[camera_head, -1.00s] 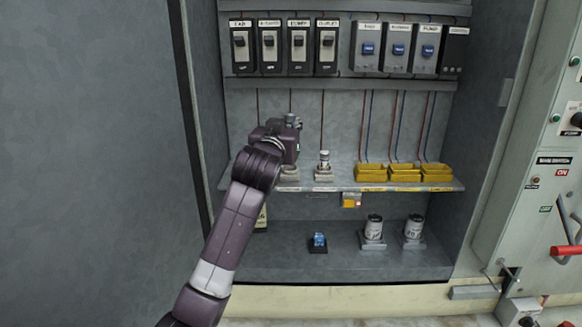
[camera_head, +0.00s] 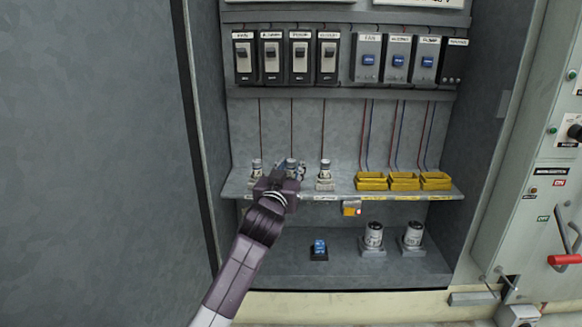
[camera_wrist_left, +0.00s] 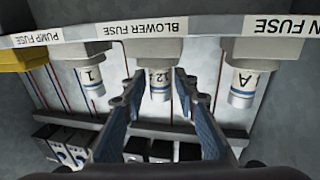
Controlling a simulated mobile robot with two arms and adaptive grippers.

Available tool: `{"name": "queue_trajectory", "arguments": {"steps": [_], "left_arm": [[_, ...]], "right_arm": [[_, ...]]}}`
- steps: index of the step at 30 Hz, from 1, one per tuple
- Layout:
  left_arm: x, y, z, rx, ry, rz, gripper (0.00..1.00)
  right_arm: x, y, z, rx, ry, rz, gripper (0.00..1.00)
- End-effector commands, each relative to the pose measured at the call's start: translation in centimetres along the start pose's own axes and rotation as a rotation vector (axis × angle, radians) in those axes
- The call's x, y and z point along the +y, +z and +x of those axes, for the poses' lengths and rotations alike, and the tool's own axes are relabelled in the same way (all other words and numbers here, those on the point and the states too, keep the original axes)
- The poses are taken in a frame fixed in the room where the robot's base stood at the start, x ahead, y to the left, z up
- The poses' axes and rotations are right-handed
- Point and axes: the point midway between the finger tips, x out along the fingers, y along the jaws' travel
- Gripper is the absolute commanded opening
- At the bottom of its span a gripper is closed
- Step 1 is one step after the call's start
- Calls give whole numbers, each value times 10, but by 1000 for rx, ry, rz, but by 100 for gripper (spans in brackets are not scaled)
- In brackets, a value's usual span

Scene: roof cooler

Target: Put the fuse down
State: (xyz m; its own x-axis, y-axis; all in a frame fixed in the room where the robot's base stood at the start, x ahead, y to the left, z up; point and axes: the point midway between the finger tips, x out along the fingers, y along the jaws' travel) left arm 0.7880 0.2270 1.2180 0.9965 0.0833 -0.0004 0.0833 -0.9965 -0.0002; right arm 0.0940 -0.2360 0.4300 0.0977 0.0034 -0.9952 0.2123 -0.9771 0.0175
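A white cylindrical fuse with dark markings (camera_wrist_left: 158,82) stands upright in the holder over the "BLOWER FUSE" label (camera_wrist_left: 155,28) in the left wrist view. In the head view its top (camera_head: 291,163) shows in the middle of the shelf's three fuses. My left gripper (camera_wrist_left: 159,80) has its fingers apart on either side of this fuse, with a narrow gap visible on each side. In the head view, the left gripper (camera_head: 288,172) is at the shelf, and its wrist hides the holder. My right gripper is not in view.
Similar fuses stand on either side, a left one (camera_head: 257,167) and a right one (camera_head: 325,172). Yellow trays (camera_head: 371,182) line the shelf's right. Below are a small blue item (camera_head: 319,247) and two larger canisters (camera_head: 373,235). Breaker switches (camera_head: 299,57) hang above.

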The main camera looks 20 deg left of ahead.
Motion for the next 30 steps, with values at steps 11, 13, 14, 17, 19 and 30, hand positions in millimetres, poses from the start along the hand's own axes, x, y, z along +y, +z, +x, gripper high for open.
{"name": "queue_trajectory", "arguments": {"steps": [11, 13, 14, 17, 19, 30], "left_arm": [[0, 0, -2, 1, 0, 0, 34], [0, 0, -6, 1, 0, 0, 34], [0, 0, -9, 1, 0, 0, 34], [0, 2, -21, 1, 0, -1, 34], [0, 1, -32, 3, 1, -1, 34], [0, 1, -95, 2, 1, -2, 34]], "right_arm": [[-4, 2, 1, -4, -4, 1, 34], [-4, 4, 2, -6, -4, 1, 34], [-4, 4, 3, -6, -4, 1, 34], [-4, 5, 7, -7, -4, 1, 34], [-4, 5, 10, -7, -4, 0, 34], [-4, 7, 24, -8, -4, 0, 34]]}}
